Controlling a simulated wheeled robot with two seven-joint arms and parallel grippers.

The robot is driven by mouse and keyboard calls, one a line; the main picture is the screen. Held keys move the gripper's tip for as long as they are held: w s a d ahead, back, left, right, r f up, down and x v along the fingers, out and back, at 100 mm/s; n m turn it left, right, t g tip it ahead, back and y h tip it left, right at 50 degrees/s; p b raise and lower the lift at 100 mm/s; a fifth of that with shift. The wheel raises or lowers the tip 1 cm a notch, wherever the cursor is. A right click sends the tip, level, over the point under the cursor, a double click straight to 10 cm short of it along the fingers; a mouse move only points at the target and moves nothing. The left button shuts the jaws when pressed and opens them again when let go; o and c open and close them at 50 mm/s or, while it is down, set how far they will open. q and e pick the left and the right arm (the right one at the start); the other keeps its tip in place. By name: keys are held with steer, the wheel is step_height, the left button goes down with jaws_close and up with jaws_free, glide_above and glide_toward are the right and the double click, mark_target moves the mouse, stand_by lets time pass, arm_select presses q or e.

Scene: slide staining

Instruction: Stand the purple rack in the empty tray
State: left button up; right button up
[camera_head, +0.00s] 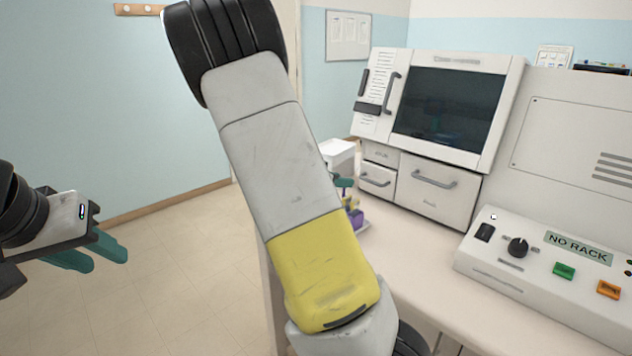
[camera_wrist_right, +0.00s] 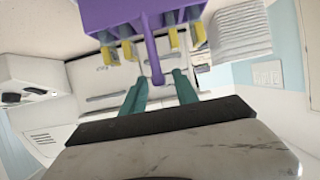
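The purple rack (camera_wrist_right: 140,14) fills the top of the right wrist view, with several yellow-ended slides (camera_wrist_right: 173,38) in it. Its thin handle (camera_wrist_right: 156,65) reaches between the teal fingers of my right gripper (camera_wrist_right: 160,84), with gaps on both sides, so that gripper looks open around it. In the head view the rack (camera_head: 355,216) is a small purple patch below my right gripper (camera_head: 343,183), mostly behind my right arm. A pale tray edge (camera_head: 364,228) shows at its base; the rest is hidden. My left gripper (camera_head: 97,258) is empty, fingers apart, far from the counter.
The counter (camera_head: 415,285) runs along the right. A white cabinet machine (camera_head: 450,110) with a dark window and drawers stands at its back. A control box (camera_head: 545,270) with a knob, green and orange buttons and a "NO RACK" display sits at the right. Open floor lies left.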

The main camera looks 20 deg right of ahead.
steer(key=s+a+r+n+t+y, duration=0.1)
steer(key=a+r+n+t+y, duration=0.1)
steer(key=a+r+y, duration=0.45)
steer(key=a+r+n+t+y, duration=0.1)
steer(key=a+n+t+y, duration=0.2)
steer(key=a, duration=0.6)
steer(key=s+a+r+n+t+y, duration=0.1)
steer(key=a+r+n+t+y, duration=0.1)
steer(key=a+r+y, duration=0.4)
steer(key=s+a+n+g+y, duration=0.2)
steer(key=s+a+n, duration=0.3)
steer(key=s, duration=0.5)
steer(key=s+d+f+n+g+h, duration=0.1)
steer(key=s+d+f+g, duration=0.1)
steer(key=s, duration=0.5)
steer(key=s+d+f+n+g+h, duration=0.1)
steer(key=s+d+f+g+h, duration=0.1)
steer(key=s, duration=0.4)
steer(key=shift+s+d+f, duration=0.35)
steer(key=shift+d, duration=0.15)
